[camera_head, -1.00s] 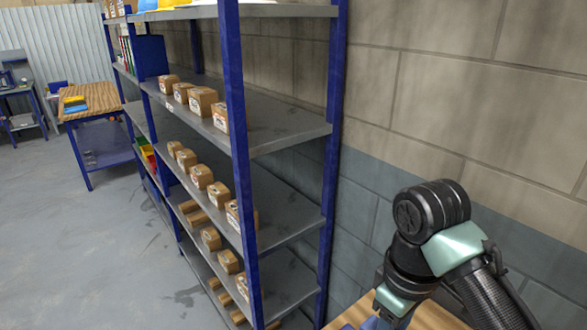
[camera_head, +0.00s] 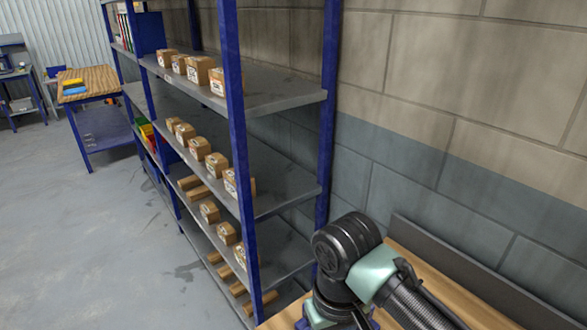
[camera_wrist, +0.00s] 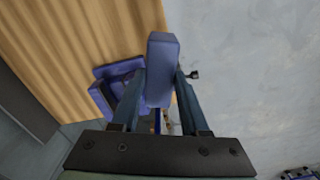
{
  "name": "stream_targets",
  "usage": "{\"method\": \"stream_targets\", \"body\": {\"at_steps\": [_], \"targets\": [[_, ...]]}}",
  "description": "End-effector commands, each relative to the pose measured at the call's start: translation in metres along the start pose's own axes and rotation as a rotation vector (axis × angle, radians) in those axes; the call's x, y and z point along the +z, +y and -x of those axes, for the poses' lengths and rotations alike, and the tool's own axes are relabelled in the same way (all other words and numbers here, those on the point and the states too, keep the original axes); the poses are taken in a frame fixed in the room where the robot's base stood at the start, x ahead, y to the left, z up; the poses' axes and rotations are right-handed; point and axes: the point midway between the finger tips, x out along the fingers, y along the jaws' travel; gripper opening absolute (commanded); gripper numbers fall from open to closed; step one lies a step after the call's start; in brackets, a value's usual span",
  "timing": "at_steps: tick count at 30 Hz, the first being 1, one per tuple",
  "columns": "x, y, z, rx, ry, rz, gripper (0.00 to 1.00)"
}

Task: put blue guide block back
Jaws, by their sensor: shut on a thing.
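In the wrist view, my gripper (camera_wrist: 160,88) is shut on a blue block (camera_wrist: 162,58), the guide block, which sticks out beyond the fingertips. A second blue piece (camera_wrist: 118,82), angular and partly hidden by the left finger and the block, lies on or at the edge of the wooden table top (camera_wrist: 75,45). I cannot tell whether the held block touches it. In the head view my arm reaches down over the table top (camera_head: 445,285), and the fingers and held block cannot be made out there.
A small dark knob (camera_wrist: 194,75) shows beside the right finger. Grey floor (camera_wrist: 250,70) lies right of the table edge. A blue-framed shelf rack (camera_head: 235,140) with several cardboard boxes stands left of my arm. A block wall (camera_head: 450,100) and dark upstand (camera_head: 470,270) run behind the table.

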Motion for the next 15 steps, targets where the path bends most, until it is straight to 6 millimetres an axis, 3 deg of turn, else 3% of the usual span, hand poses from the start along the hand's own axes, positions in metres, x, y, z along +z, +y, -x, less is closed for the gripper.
{"method": "stream_targets", "body": {"at_steps": [1, 6, 15], "targets": [[0.002, -0.012, -0.025, 0.003, -0.001, -0.038, 0.0], [0.014, -0.044, -0.073, 0.003, 0.0, -0.183, 0.0], [0.031, -0.07, -0.113, 0.0, 0.001, -0.317, 0.0]]}}
